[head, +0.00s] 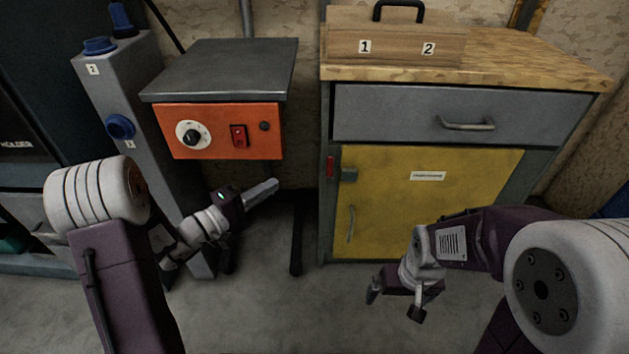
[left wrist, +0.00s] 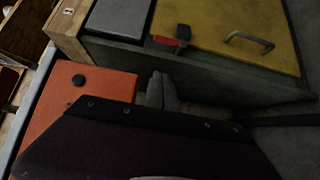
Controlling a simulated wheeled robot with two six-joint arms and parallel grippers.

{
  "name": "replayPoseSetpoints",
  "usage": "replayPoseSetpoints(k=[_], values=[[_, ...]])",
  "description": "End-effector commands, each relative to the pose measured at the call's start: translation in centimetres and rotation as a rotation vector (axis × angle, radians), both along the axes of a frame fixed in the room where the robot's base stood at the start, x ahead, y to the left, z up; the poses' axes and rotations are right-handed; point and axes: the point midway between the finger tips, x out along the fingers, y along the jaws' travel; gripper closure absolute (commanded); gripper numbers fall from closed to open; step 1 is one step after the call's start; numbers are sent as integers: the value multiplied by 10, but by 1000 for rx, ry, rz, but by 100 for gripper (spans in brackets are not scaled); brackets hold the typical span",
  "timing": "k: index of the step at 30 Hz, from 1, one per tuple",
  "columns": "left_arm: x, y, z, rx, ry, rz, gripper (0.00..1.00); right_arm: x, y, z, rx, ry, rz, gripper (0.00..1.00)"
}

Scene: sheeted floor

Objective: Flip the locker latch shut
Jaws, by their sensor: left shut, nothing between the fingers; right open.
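The locker's yellow door (head: 430,205) sits flush in its grey frame under a drawer. The latch has a red piece (head: 331,167) on the left frame post and a grey block (head: 349,174) at the door's upper left edge. In the left wrist view the red piece (left wrist: 165,40) lies beside the dark block (left wrist: 184,32). My left gripper (head: 264,189) is shut and empty, left of the latch and apart from it. Its fingers also show in the left wrist view (left wrist: 162,92). My right gripper (head: 394,302) is open and empty, low in front of the door.
An orange control box (head: 220,132) with a knob and red switch stands left of the locker. A grey post (head: 115,90) with blue knobs is further left. A wooden box (head: 395,42) sits on the locker's wooden top (head: 530,62). Floor before the locker is clear.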

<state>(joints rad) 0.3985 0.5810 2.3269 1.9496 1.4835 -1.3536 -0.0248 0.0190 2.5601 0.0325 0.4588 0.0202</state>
Motion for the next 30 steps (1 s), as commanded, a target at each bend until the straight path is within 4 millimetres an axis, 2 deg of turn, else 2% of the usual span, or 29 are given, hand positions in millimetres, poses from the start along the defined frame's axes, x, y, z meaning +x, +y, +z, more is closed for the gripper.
replayPoseSetpoints(k=[8, 11, 24, 30], values=[[1, -1, 1, 1, 0, -2, 100, 0, 0, 1, 0, 0, 0, 0], [7, -8, 0, 2, -1, -4, 100, 0, 0, -3, 0, 0, 0, 0], [71, -74, -2, 1, -2, -5, 100, 0, 0, -35, 0, 0, 0, 0], [70, -103, -1, 1, -1, -5, 100, 0, 0, -48, 0, 0, 0, 0]])
